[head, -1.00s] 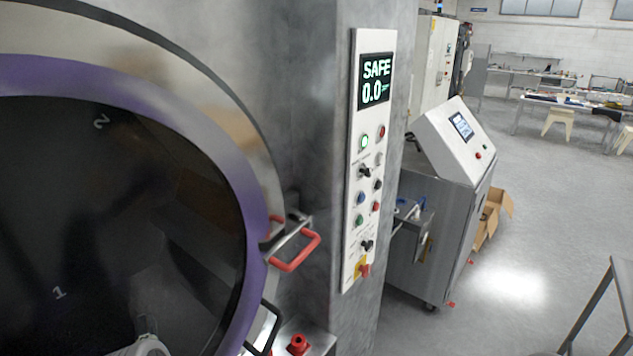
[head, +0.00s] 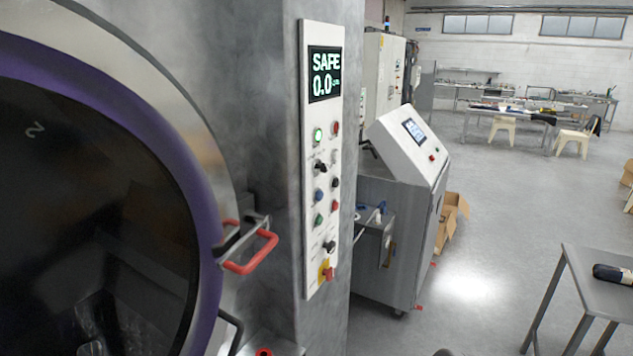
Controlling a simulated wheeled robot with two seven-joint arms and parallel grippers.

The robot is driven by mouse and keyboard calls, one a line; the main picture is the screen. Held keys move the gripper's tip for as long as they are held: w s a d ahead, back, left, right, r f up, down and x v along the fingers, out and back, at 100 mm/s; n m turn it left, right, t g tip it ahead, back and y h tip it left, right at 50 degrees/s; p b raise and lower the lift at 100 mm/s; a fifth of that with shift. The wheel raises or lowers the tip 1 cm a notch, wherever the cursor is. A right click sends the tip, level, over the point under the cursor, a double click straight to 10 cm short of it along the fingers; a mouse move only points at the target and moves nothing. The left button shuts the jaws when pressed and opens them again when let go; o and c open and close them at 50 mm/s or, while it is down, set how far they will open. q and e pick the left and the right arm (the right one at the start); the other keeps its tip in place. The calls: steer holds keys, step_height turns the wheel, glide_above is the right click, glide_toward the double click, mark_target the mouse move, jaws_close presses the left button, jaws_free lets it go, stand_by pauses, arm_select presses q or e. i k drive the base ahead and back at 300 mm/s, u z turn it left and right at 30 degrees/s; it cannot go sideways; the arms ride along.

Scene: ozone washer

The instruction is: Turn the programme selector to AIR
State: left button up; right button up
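The control panel (head: 310,225) is a tall white strip on the grey metal column, right of the round washer door. Its display (head: 325,73) reads SAFE and 0.0. Two black rotary knobs show on it, an upper knob (head: 320,167) below the lit green button (head: 318,136) and a lower knob (head: 329,247) above the red emergency stop (head: 328,273). Their labels are too small to read, so I cannot tell which is the programme selector or where either points. Neither of my grippers can be made out, and nothing touches the panel.
The round door (head: 200,290) with its purple ring fills the left, and its red handle (head: 255,255) sticks out left of the panel. A wheeled console (head: 390,240) stands right of the column. A metal table (head: 600,270) is at the right edge. Open floor lies between.

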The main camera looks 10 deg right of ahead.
mark_target(330, 247)
steer(key=k, duration=1.15)
steer(key=z, duration=0.85)
steer(key=i, duration=0.85)
steer(key=u, duration=0.55)
steer(key=i, duration=0.8)
steer(key=u, duration=0.75)
